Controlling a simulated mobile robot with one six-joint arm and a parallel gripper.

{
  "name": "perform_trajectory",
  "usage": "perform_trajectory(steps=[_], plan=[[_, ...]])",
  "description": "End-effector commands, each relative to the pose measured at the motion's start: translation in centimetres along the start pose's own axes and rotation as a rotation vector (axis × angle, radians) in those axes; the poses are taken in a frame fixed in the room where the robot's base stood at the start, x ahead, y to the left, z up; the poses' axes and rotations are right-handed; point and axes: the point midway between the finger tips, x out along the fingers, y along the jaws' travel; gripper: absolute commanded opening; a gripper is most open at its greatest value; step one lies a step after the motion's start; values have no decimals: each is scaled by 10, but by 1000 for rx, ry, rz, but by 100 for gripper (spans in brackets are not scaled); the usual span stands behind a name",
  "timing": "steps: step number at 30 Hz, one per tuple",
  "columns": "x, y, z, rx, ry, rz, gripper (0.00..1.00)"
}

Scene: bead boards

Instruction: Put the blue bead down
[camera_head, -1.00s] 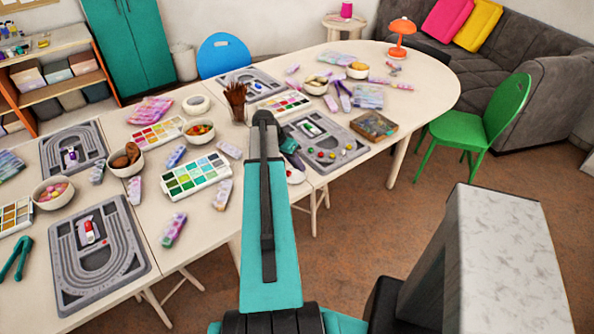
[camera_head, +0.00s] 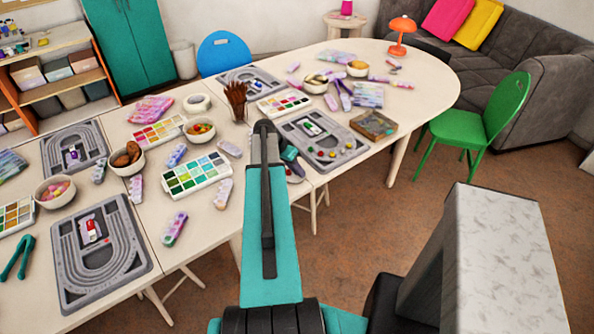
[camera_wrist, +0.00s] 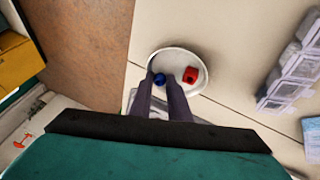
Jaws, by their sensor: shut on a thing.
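In the wrist view, the blue bead (camera_wrist: 159,79) is between the dark fingertips of my gripper (camera_wrist: 160,84), which is shut on it. The bead is over a round white dish (camera_wrist: 169,53); I cannot tell whether it touches the bottom. A red bead (camera_wrist: 190,74) lies in the dish, right of my fingers and apart from them. In the head view, part of the dish (camera_head: 295,179) shows beside my arm at the table's front edge. There my fingertips and the blue bead are hidden or too small to tell.
A grey bead board (camera_head: 351,155) with several coloured beads lies just behind the dish. A palette of green paints (camera_head: 196,174) and a pale segmented box (camera_head: 223,193) are to the left. Floor is open beyond the table's front edge.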

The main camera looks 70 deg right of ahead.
Motion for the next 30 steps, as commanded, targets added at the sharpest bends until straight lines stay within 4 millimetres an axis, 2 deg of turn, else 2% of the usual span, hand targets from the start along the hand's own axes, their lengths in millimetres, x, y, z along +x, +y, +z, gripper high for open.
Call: perform_trajectory(steps=[10, 11, 12, 23, 30], plan=[[9, -3, 4, 0, -3, -1, 0], [8, -2, 4, 0, -4, -1, 20], [8, -2, 4, 0, -5, -1, 24], [8, -2, 6, 0, -10, 0, 24], [-3, 2, 1, 0, -9, 2, 24]])
